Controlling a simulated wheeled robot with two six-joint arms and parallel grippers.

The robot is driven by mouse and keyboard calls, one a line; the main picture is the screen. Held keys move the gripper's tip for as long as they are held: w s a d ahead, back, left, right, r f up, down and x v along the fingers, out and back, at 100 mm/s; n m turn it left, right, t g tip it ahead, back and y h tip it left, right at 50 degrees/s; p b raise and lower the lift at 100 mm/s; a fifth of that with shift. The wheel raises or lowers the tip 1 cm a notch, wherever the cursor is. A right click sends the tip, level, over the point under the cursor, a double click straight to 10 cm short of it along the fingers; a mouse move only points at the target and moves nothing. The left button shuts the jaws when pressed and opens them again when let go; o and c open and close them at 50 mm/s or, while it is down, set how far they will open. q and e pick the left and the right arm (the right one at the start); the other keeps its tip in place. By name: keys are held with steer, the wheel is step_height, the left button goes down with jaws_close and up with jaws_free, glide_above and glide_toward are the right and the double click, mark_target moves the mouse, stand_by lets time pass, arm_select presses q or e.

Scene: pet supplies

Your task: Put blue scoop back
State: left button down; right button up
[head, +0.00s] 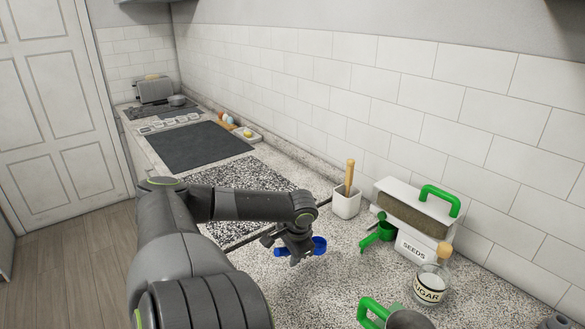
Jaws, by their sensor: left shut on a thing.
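My left gripper (291,250) is low over the speckled counter in the head view. It is shut on the blue scoop (319,245). The scoop's round end shows to the right of the fingers and a small blue part shows to their left; the middle is hidden by the gripper. I cannot tell whether the scoop touches the counter. A white bin labelled SEEDS (413,246) stands to the right, with a green scoop (379,234) at its left side. My right gripper is not in view.
A white holder (346,203) with a wooden handle stands behind the gripper. A sugar jar (431,283) and a green-handled vessel (408,319) stand at the front right. A dark mat (195,146) and a toaster (155,90) are farther back. Tiled wall bounds the counter.

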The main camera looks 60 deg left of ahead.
mark_target(290, 273)
arm_select(q)
steer(key=shift+d+x, duration=0.25)
steer(key=shift+x, duration=0.8)
steer(key=shift+d+x, duration=0.2)
steer(key=shift+x, duration=0.85)
steer(key=shift+w+f, duration=0.1)
steer(key=shift+f, duration=0.15)
steer(key=c, duration=1.3)
jaws_free()
steer(key=p+v, duration=0.2)
steer(key=v, duration=1)
steer(key=shift+d+r, duration=0.1)
steer(key=shift+r, duration=0.05)
